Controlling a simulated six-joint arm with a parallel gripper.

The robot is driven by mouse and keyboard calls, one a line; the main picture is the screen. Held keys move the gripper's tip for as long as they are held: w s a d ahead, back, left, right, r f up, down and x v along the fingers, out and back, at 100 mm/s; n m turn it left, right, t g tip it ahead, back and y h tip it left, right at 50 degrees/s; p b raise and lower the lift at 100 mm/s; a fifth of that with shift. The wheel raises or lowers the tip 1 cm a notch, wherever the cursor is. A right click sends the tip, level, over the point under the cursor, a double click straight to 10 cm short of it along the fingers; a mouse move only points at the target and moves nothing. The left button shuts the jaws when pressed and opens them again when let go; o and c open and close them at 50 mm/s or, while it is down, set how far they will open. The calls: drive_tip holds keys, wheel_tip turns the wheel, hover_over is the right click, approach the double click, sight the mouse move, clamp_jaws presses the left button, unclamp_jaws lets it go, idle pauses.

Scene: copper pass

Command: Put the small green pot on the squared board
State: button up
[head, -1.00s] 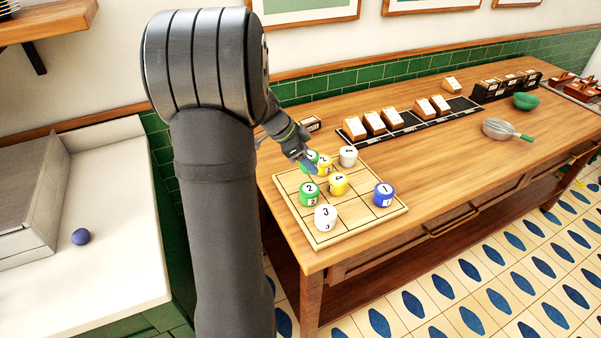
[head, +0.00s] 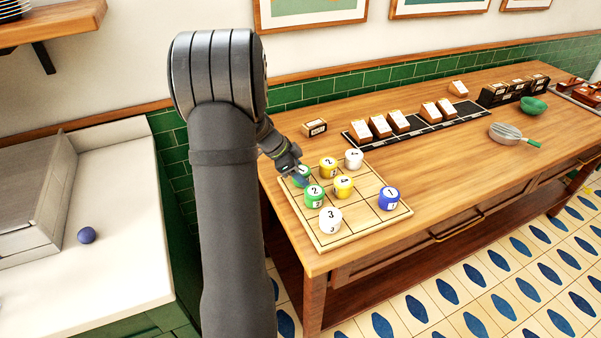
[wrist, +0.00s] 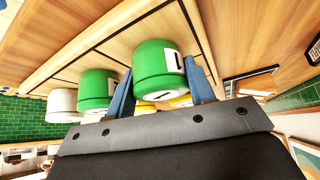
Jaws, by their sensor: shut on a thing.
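The small green pot (head: 305,169) is between my gripper's (head: 299,177) blue fingers at the far left of the squared board (head: 357,216). In the wrist view the held pot (wrist: 160,62) has a finger on each side, with its marked white label showing. I cannot tell whether its base touches the board. Another green pot (head: 314,197), marked 2, stands on the board just in front of it; it also shows in the wrist view (wrist: 97,88).
On the board also stand two yellow pots (head: 328,166) (head: 343,187), two white pots (head: 354,159) (head: 330,221) and a blue pot (head: 389,198).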

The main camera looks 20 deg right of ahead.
sight(306, 169)
drive_tip(key=o, duration=1.1)
drive_tip(key=shift+f, duration=0.1)
drive_tip(key=shift+c, duration=0.2)
drive_tip(key=shift+r, duration=0.2)
drive_tip(key=v, duration=1.2)
drive_tip(key=x, duration=1.2)
drive_tip(key=shift+f, duration=0.15)
drive_tip(key=shift+r, duration=2)
drive_tip(key=shift+f, duration=0.1)
